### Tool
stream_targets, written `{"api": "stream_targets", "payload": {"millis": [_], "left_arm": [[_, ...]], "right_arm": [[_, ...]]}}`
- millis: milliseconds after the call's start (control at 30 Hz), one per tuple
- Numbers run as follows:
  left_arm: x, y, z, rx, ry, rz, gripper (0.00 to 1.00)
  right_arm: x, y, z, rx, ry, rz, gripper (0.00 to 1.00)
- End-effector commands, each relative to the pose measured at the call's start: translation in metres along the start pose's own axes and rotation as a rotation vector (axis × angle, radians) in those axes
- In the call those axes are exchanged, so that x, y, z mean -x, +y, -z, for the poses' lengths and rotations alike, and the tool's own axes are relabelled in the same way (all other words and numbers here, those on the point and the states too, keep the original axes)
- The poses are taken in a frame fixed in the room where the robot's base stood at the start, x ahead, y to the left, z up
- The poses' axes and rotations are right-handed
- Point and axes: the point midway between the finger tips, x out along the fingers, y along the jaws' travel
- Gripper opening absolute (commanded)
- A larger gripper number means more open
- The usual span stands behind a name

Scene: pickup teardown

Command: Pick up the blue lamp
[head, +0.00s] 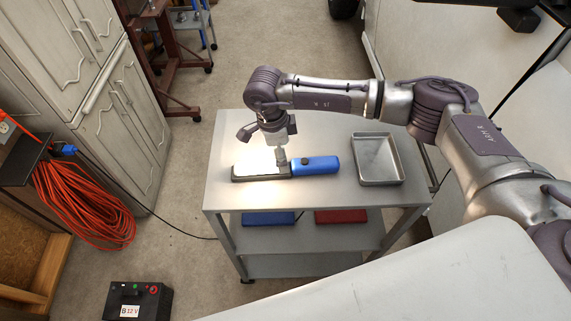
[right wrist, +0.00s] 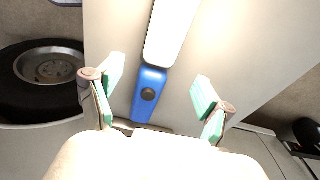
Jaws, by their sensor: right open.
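The blue lamp lies flat on the top of a grey metal cart (head: 330,194). In the head view its blue handle (head: 318,166) points right and its lit, glaring white part points left. In the right wrist view the handle (right wrist: 149,95) with its dark round button shows between my fingers. My right gripper (head: 281,156) is above the lamp, near where handle and light part meet. In the right wrist view the right gripper (right wrist: 158,78) is open, with green pads on either side of the handle and gaps between. My left gripper is not in view.
An empty metal tray (head: 378,158) stands on the cart right of the lamp. Blue (head: 268,218) and red (head: 341,216) items sit on the shelf below. An orange cable coil (head: 85,205) hangs at left; a black battery box (head: 138,302) is on the floor. A white vehicle is at right.

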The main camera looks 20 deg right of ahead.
Motion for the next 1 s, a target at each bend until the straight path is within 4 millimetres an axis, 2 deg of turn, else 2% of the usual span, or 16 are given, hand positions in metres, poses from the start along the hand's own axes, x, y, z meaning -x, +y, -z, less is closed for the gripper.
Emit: {"api": "stream_targets", "payload": {"millis": [33, 167, 333, 600, 1000], "left_arm": [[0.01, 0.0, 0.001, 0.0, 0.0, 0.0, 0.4], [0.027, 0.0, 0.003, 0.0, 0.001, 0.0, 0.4], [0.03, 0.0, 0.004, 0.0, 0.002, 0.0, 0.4], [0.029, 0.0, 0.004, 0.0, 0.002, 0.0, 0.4], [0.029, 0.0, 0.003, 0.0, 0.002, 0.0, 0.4]], "right_arm": [[-0.003, 0.002, 0.001, -0.001, 0.003, -0.005, 0.79], [-0.021, 0.005, 0.002, 0.001, 0.004, -0.006, 0.79], [-0.043, 0.004, 0.001, 0.0, 0.001, -0.003, 0.79], [-0.047, 0.003, 0.001, 0.001, 0.001, -0.002, 0.78], [-0.047, 0.003, 0.001, 0.0, 0.001, -0.002, 0.11]]}}
